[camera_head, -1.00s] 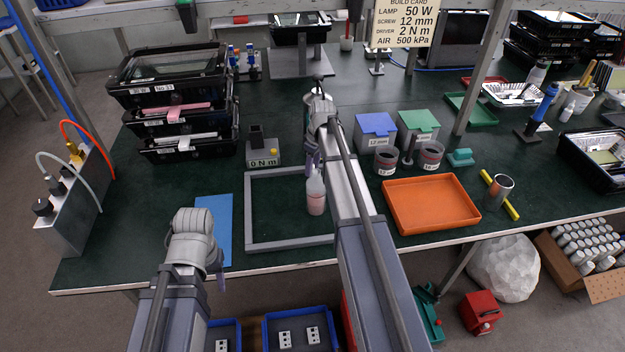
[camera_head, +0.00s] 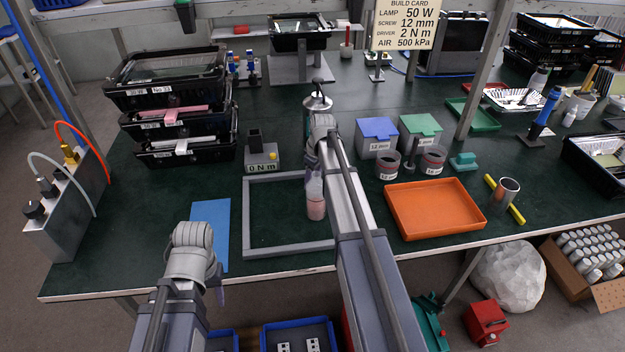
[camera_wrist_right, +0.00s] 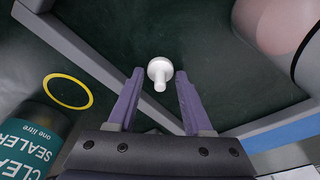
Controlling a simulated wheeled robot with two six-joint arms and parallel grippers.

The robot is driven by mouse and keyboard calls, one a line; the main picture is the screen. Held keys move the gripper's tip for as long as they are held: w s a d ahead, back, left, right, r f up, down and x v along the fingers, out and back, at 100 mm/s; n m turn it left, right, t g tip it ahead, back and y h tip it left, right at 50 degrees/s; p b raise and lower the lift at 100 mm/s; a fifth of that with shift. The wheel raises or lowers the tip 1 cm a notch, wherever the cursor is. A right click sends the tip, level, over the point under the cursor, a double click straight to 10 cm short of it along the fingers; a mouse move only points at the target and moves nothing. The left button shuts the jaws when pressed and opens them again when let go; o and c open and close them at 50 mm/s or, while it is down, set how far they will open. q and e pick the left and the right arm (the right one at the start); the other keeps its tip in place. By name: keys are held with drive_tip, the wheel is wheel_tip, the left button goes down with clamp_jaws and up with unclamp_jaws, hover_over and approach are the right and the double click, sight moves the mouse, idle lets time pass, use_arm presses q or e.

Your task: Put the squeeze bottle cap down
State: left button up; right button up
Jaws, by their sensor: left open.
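The white squeeze bottle cap (camera_wrist_right: 160,72) shows in the right wrist view, between and at the tips of my right gripper's purple fingers (camera_wrist_right: 160,76). A gap shows on each side of it, and I cannot tell whether it rests on the dark green bench top. The pink squeeze bottle (camera_head: 316,197) stands inside the grey frame (camera_head: 247,220) on the bench; its pink side also fills the top right of the wrist view (camera_wrist_right: 272,25). In the head view my right arm hides the cap and most of the right gripper. My left gripper (camera_head: 219,292) is open and empty at the front edge.
A sealer can (camera_wrist_right: 35,140) stands close to the right gripper. A blue mat (camera_head: 210,230) lies left of the grey frame. An orange tray (camera_head: 435,208), cups and lidded boxes stand to the right. Black trays (camera_head: 170,95) are stacked at the left.

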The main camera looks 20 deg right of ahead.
drive_tip(key=shift+o, duration=1.2)
drive_tip(key=shift+r, duration=0.15)
wheel_tip(320, 180, up, 12)
drive_tip(key=s+p, duration=0.2)
drive_tip(key=p, duration=1)
drive_tip(key=s+a+m+g+h, duration=0.1)
drive_tip(key=s+a+m+h, duration=0.1)
drive_tip(key=s+a, duration=2.4)
drive_tip(key=shift+a+g, duration=0.3)
drive_tip(key=shift+g, duration=0.1)
